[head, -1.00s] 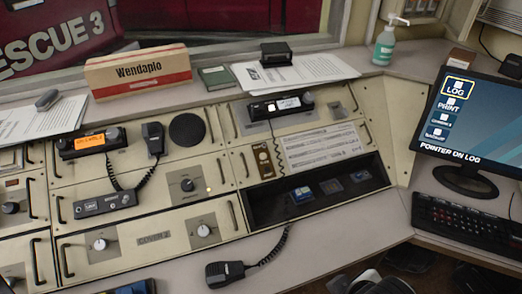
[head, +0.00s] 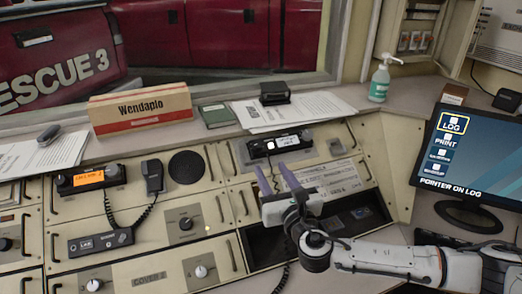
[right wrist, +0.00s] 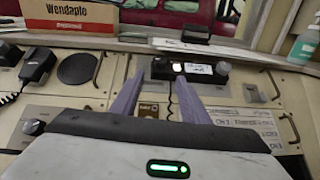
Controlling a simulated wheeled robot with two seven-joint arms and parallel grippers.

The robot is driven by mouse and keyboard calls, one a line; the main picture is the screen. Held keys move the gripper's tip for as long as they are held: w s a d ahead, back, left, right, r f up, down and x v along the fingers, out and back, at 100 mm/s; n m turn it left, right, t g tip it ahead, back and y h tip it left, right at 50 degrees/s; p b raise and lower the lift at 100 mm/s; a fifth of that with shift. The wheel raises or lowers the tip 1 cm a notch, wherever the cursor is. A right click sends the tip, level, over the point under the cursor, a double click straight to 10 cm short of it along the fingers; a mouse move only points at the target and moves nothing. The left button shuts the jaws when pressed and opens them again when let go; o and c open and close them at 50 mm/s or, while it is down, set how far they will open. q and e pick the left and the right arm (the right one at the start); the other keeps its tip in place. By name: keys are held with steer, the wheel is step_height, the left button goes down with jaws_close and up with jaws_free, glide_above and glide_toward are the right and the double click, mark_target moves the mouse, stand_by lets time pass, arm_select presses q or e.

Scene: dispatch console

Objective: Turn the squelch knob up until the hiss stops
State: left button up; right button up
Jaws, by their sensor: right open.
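No readable label marks which knob is the squelch. A dark knob (head: 186,224) sits on a square plate below the round speaker; it also shows at the left in the right wrist view (right wrist: 33,127). Two light knobs, one left (head: 94,285) and one right (head: 201,271), sit lower on the console. The upper radio (head: 280,144) has a dark end knob (right wrist: 222,68). My right gripper (head: 270,167) is open and empty, its purple fingers pointing toward the upper radio, right of the dark knob. Contact with the console cannot be told. My left gripper is out of view.
A radio with an orange display (head: 90,179) and a corded handset (head: 153,175) sit left of the speaker (head: 187,167). Panel handles stick up around the knobs. A monitor (head: 468,150) stands at right, and a boxed Wendaplo carton (head: 140,108) at the back.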

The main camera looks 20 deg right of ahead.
mark_target(258, 144)
steer(key=shift+n, duration=0.4)
steer(key=w, duration=1)
steer(key=shift+w+d+r, duration=0.25)
steer(key=shift+w, duration=0.15)
jaws_close()
